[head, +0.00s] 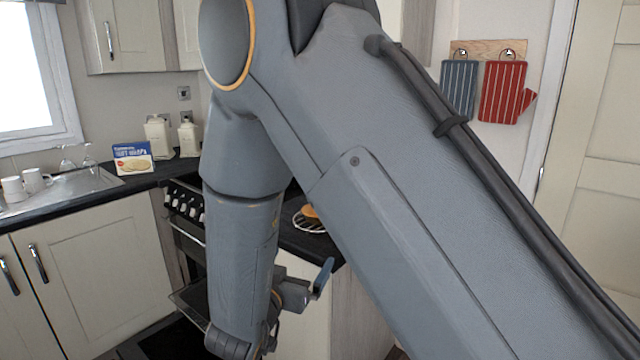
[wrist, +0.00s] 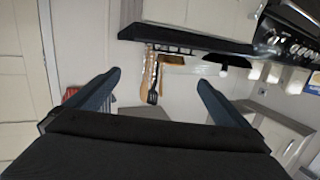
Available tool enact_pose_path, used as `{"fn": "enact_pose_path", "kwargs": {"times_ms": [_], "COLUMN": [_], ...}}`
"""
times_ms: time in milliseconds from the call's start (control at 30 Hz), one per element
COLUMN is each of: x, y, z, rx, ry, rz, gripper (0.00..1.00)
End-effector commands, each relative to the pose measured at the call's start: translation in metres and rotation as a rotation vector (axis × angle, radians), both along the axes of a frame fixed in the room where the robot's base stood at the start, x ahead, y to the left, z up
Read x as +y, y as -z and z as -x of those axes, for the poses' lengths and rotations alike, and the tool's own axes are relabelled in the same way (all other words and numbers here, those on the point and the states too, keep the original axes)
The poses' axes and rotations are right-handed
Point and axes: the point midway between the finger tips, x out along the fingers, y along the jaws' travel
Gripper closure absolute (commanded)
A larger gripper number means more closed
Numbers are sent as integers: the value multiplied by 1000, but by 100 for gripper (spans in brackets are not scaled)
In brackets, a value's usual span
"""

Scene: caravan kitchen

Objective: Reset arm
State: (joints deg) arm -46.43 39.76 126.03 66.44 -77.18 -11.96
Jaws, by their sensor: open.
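My arm (head: 400,180) fills the middle and right of the head view, bent at the elbow with its forearm hanging down. My gripper (head: 318,282) shows only partly there, low beside the forearm in front of the cabinets; one bluish finger is visible. In the wrist view my gripper (wrist: 158,85) has its two dark blue fingers wide apart. Nothing is held between them. A wooden spoon (wrist: 147,72) and a black slotted utensil (wrist: 154,92) show in the gap, apart from the fingers in the background.
The dark worktop carries a sink (head: 75,187), a boxed packet (head: 133,160) and cream canisters (head: 158,136). A cooker (head: 186,203) stands behind my forearm. A round wire rack (head: 305,224) sits near the worktop edge. Oven mitts (head: 500,92) hang by the door (head: 600,150).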

Motion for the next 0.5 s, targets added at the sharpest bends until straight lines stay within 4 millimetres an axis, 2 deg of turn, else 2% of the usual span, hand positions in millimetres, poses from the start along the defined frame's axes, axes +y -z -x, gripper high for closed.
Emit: {"fn": "enact_pose_path", "kwargs": {"times_ms": [267,500], "x": [-13,-34], "y": [9,21], "z": [-18,-26], "rx": [122,305], "ry": [-67,-161], "rz": [-77,-164], "gripper": [0,0]}}
